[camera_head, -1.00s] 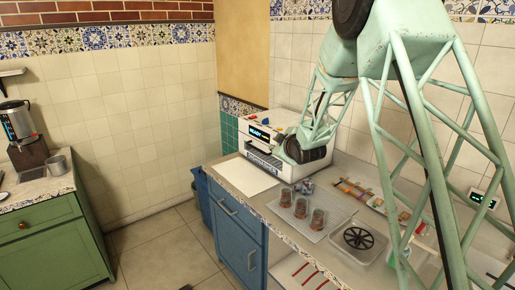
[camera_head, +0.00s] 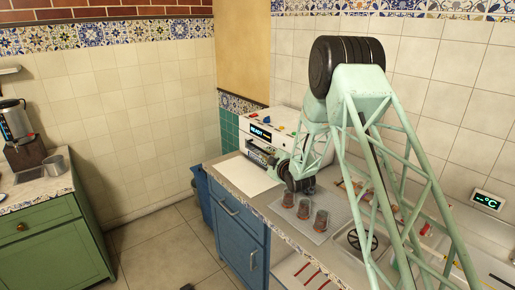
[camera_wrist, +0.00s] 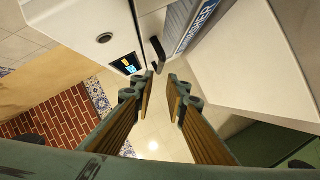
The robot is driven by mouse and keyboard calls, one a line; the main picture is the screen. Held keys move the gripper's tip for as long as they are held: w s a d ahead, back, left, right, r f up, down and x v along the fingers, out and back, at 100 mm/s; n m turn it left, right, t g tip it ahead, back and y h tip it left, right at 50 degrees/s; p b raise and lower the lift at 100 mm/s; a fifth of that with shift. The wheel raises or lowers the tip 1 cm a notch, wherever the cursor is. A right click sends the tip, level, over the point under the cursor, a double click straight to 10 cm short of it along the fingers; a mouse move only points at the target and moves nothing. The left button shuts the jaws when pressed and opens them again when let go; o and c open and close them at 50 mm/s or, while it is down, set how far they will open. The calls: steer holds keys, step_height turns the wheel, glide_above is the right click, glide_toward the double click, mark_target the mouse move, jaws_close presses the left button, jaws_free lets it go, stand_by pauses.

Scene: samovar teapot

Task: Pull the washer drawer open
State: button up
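The washer is a white machine (camera_head: 257,120) with a lit READY display, standing at the counter's far end. In the wrist view its white body (camera_wrist: 85,22) and a blue label ending in "SHER" (camera_wrist: 197,25) show. A dark drawer handle (camera_wrist: 157,54) sticks out beside the label. My gripper (camera_wrist: 161,80) is open and empty, its two fingers a short gap apart. The handle lies just beyond the fingertips, roughly in line with the gap; I see no contact. In the head view my wrist (camera_head: 296,176) hides part of the washer's lower front, so how far the drawer sits out is unclear.
A white sheet (camera_head: 245,176) lies on the counter before the washer. Several reddish glasses (camera_head: 303,208) stand on a light mat close to my wrist.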

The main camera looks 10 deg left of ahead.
mark_target(256, 147)
stand_by(0.4)
steer(key=shift+b+x, duration=0.35)
steer(key=shift+x, duration=6.55)
jaws_close()
steer(key=shift+f, duration=0.1)
